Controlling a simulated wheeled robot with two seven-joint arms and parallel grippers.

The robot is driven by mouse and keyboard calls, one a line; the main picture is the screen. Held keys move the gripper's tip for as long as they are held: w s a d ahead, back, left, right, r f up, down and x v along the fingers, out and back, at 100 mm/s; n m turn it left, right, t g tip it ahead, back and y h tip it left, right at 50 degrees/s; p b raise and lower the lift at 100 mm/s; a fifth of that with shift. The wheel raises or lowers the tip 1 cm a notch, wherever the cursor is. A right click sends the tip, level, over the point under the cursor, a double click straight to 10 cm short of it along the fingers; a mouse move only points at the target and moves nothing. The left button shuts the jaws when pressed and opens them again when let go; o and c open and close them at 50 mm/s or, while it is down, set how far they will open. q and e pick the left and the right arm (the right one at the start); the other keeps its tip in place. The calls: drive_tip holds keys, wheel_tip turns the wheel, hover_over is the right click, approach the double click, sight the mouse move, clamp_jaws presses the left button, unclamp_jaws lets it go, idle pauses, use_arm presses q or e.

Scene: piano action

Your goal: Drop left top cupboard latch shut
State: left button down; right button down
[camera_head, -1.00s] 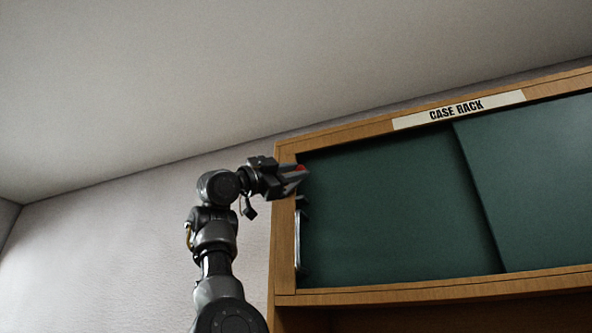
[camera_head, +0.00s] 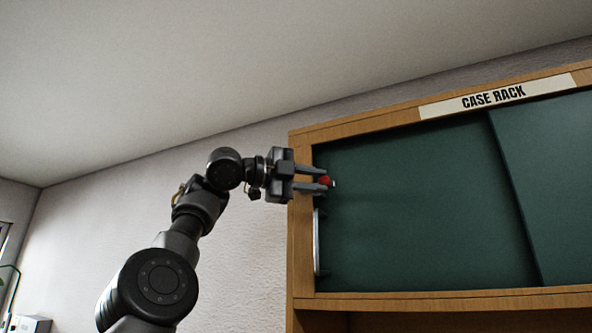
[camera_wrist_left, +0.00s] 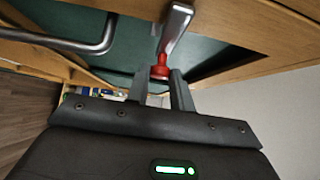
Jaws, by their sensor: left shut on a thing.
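The left top cupboard has a dark green sliding door (camera_head: 415,205) in a wooden frame (camera_head: 301,235). Its latch is a silver bar (camera_wrist_left: 176,28) with a red knob (camera_wrist_left: 160,72) at its end, seen in the left wrist view. My left gripper (camera_head: 326,180) is at the upper left edge of the door, its fingers on the red knob (camera_head: 325,181). In the left wrist view the gripper (camera_wrist_left: 160,78) has the knob between its fingertips. The latch bar is mostly hidden in the head view. My right gripper is not in view.
A metal pull handle (camera_head: 317,243) stands upright on the door just below the gripper; it also shows in the left wrist view (camera_wrist_left: 98,46). A second green panel (camera_head: 550,180) is at the right. A "CASE RACK" label (camera_head: 497,96) is above. The wall at left is clear.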

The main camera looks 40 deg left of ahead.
use_arm(q)
drive_tip(key=shift+f, duration=0.1)
idle(0.4)
drive_tip(key=c, duration=1.2)
unclamp_jaws()
drive_tip(key=shift+d, duration=0.1)
drive_tip(key=shift+c, duration=0.2)
drive_tip(key=shift+s+a, duration=0.35)
drive_tip(key=v, duration=0.9)
drive_tip(key=shift+s+b, duration=0.3)
drive_tip(key=shift+b, duration=0.1)
drive_tip(key=shift+s+a, duration=0.15)
